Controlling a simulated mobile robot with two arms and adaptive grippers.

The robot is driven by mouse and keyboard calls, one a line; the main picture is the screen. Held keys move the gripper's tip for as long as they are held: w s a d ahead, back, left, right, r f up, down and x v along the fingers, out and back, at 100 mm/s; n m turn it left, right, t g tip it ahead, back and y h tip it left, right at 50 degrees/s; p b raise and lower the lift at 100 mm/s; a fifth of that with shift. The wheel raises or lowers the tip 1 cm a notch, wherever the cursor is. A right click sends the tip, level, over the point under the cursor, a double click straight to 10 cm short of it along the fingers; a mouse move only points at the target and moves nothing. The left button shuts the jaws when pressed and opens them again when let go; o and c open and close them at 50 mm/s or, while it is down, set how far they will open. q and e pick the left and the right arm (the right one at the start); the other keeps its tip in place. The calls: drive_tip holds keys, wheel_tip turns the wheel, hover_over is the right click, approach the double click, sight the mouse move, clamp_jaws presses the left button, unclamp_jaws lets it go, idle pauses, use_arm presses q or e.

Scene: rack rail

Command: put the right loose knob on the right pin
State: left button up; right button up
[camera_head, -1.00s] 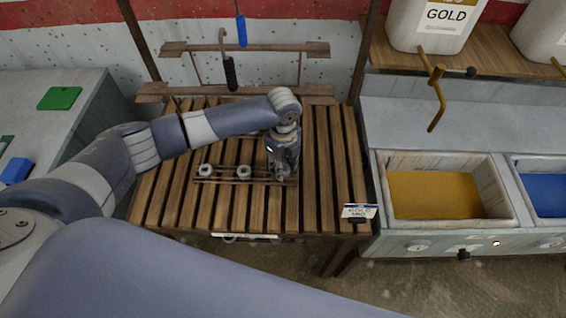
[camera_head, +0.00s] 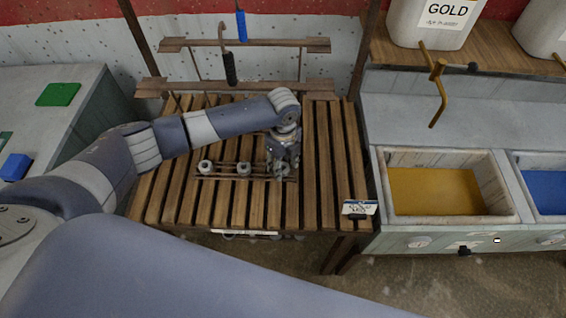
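A small wooden rack (camera_head: 225,178) lies on the slatted table. Two pale round knobs stand on it, a left one (camera_head: 205,166) and a middle one (camera_head: 243,168). My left gripper (camera_head: 281,174) points down at the rack's right end, to the right of the middle knob. Its fingers are small and dark here, and I cannot tell whether they are open or shut on something. Whatever knob or pin is under it is hidden. My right gripper is not in view.
The slatted table (camera_head: 325,200) has bare slats in front and to the right. Wooden rails (camera_head: 250,46) with a black-handled hook (camera_head: 230,68) are behind. A small label card (camera_head: 360,208) stands at the front right corner. A bin of yellow material (camera_head: 435,190) is to the right.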

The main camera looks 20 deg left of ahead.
use_arm(q)
drive_tip(key=shift+r, duration=0.25)
wheel_tip(320, 180, up, 7)
idle(0.5)
drive_tip(key=shift+s+f, duration=0.1)
